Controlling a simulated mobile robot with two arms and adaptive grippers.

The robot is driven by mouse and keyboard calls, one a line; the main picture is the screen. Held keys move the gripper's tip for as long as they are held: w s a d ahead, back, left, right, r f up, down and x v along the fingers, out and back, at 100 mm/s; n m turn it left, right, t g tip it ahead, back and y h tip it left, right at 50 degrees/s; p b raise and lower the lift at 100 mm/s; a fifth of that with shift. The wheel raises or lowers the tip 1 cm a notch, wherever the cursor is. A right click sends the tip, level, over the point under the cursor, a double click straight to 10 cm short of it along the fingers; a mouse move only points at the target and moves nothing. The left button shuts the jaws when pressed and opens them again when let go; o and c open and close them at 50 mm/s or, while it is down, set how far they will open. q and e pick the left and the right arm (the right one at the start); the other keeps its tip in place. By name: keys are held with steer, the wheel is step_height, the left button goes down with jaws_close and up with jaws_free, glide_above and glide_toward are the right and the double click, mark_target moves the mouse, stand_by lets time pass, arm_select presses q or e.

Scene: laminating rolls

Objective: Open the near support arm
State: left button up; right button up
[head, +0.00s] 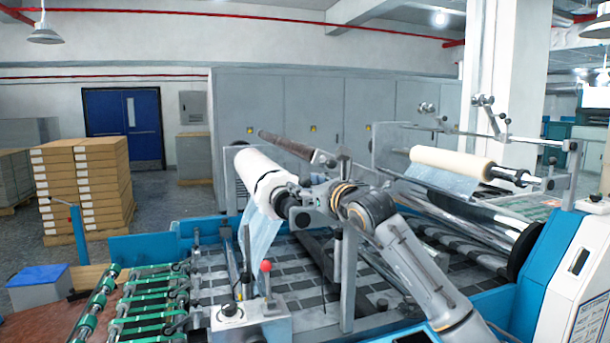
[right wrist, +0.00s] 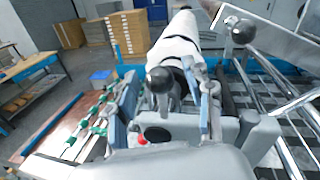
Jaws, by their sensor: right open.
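The white film roll (head: 262,180) sits on a shaft above the near part of the laminating machine, with a bluish film web (head: 262,240) hanging from it. My right gripper (head: 300,203) is at the roll's near end. It also shows in the right wrist view (right wrist: 185,122), with its fingers apart. A dark ball knob (right wrist: 160,80) shows between or just beyond the fingers; I cannot tell whether they touch it. A grey upright (head: 348,285) stands below my wrist. My gripper and wrist partly hide the near support arm, so its exact position cannot be told. My left gripper is not seen.
A control box with a red-knobbed lever (head: 266,267) stands below the roll. A dark bar (head: 290,146) lies behind it. A second, cream roll (head: 452,163) is at right. A silver bar with a ball knob (right wrist: 240,30) is close at upper right.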

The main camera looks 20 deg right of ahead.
steer(key=shift+w+f, duration=0.1)
steer(key=shift+w, duration=0.3)
jaws_close()
steer(key=shift+a, duration=0.1)
